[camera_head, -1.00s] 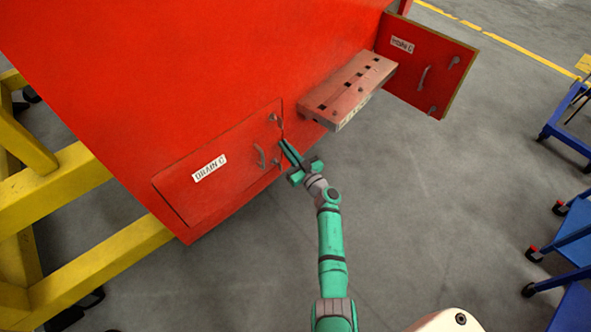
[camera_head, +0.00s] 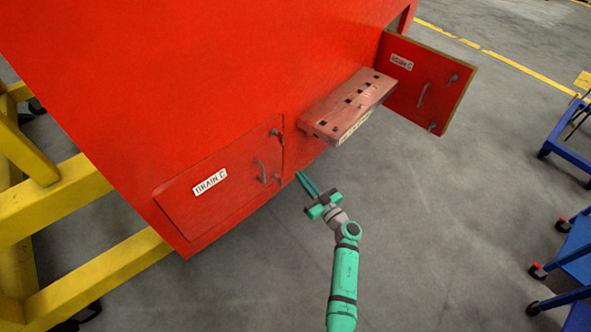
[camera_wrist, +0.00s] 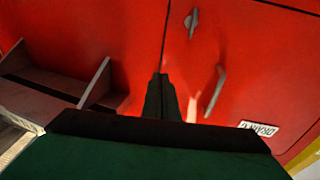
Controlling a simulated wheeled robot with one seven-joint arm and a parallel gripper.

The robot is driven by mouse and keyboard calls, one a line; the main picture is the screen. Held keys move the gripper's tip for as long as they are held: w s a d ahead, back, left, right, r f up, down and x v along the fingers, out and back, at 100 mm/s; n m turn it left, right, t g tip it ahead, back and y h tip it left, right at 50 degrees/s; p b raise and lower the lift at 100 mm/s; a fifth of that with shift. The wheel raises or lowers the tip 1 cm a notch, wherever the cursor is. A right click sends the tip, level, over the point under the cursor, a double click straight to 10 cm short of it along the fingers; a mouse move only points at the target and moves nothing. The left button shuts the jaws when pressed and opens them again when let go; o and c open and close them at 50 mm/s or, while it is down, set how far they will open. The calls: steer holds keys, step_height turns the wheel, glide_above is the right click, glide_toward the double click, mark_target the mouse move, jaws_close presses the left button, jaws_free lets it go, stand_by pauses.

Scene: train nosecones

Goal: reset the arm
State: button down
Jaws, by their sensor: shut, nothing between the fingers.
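My arm (camera_head: 344,285) is green and reaches up from the bottom of the head view. My gripper (camera_head: 300,174) is shut and empty, with its fingers together. It is just right of the left drain door (camera_head: 222,187), apart from the door handle (camera_head: 260,171). In the wrist view my gripper (camera_wrist: 162,84) points at the red body near the door's edge seam. The door handle (camera_wrist: 215,90) shows to the right of the fingers. The left drain door lies flush with the red body.
A red step (camera_head: 350,105) juts out right of the gripper. An open drain door (camera_head: 428,85) stands out beyond it. Yellow stand beams (camera_head: 70,200) are at left, blue carts (camera_head: 575,245) at right. The grey floor (camera_head: 440,200) between is clear.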

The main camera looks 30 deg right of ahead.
steer(key=s, duration=0.1)
steer(key=s+d, duration=0.1)
steer(key=s, duration=0.1)
steer(key=s+d, duration=0.1)
steer(key=shift+s+d+f, duration=0.2)
steer(key=shift+s+f, duration=0.05)
steer(key=shift+s, duration=0.05)
steer(key=s+a+r+m+t+h, duration=0.2)
steer(key=a, duration=1.5)
steer(key=s+a+r+m+h, duration=0.1)
steer(key=s+a+m+h, duration=0.2)
steer(key=s+a, duration=0.6)
steer(key=s+a+r+n+g, duration=0.1)
steer(key=s+a+r+g, duration=0.1)
steer(key=s, duration=0.7)
steer(key=s+a+r+n+g+y, duration=0.1)
steer(key=s+a+r, duration=0.2)
steer(key=s, duration=0.7)
steer(key=s+a+r+n+g+y, duration=0.1)
steer(key=s+a+r+g, duration=0.1)
steer(key=s, duration=0.7)
steer(key=shift+s+a+r+g, duration=0.2)
steer(key=shift+r+g, duration=0.1)
steer(key=shift+r, duration=0.3)
